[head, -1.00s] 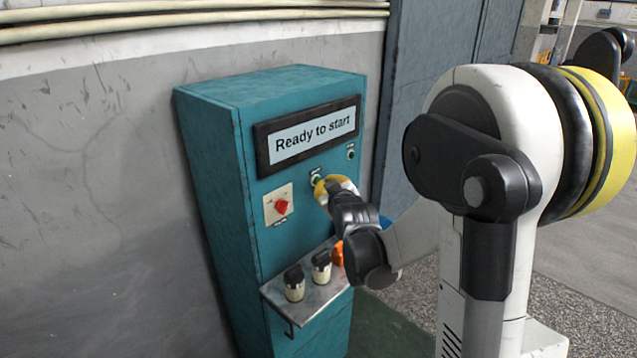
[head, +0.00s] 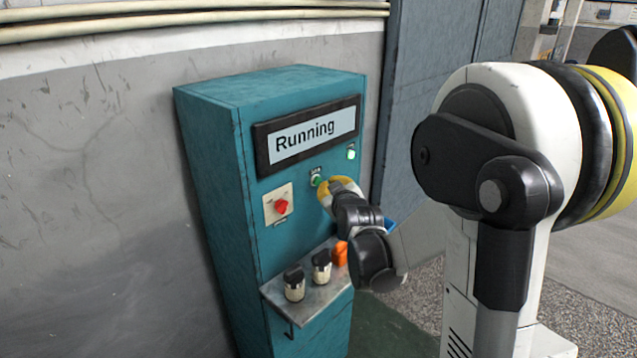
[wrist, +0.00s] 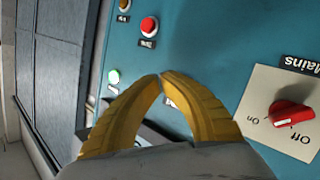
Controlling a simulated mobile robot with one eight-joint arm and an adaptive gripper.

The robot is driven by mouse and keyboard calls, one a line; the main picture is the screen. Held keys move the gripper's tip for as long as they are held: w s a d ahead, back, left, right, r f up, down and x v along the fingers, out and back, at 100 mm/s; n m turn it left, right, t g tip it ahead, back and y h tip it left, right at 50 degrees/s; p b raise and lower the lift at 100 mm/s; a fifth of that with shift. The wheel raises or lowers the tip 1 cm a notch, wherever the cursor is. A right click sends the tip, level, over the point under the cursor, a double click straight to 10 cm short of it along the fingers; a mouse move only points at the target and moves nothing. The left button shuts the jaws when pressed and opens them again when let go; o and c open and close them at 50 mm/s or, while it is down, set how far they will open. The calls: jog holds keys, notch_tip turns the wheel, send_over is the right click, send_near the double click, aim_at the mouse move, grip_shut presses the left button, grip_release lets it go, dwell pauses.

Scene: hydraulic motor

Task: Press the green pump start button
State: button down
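The green pump start button (head: 316,181) is on the front of the teal control cabinet (head: 205,150), below the display (head: 312,134), which reads "Running". My gripper (head: 325,188) is just right of the button in the head view; a small gap seems to lie between them. In the wrist view my gripper's yellow fingers (wrist: 161,77) meet at the tips, with nothing seen between them. They hide the green button there. A green lamp (head: 351,154) at the panel's upper right is lit; it also glows in the wrist view (wrist: 113,76).
A red mains switch (head: 281,206) sits on a pale plate left of the button. A red push button (wrist: 149,26) shows in the wrist view. Below, a metal shelf (head: 312,297) carries two dark-topped containers (head: 294,283) and an orange object (head: 341,254).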

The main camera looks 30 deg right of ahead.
jog(key=shift+s, duration=0.1)
jog(key=shift+s+d, duration=0.3)
jog(key=shift+s, duration=0.45)
jog(key=shift+s+d, duration=0.3)
jog(key=shift+s, duration=0.5)
jog(key=shift+s+d, duration=0.3)
jog(key=shift+s, duration=0.45)
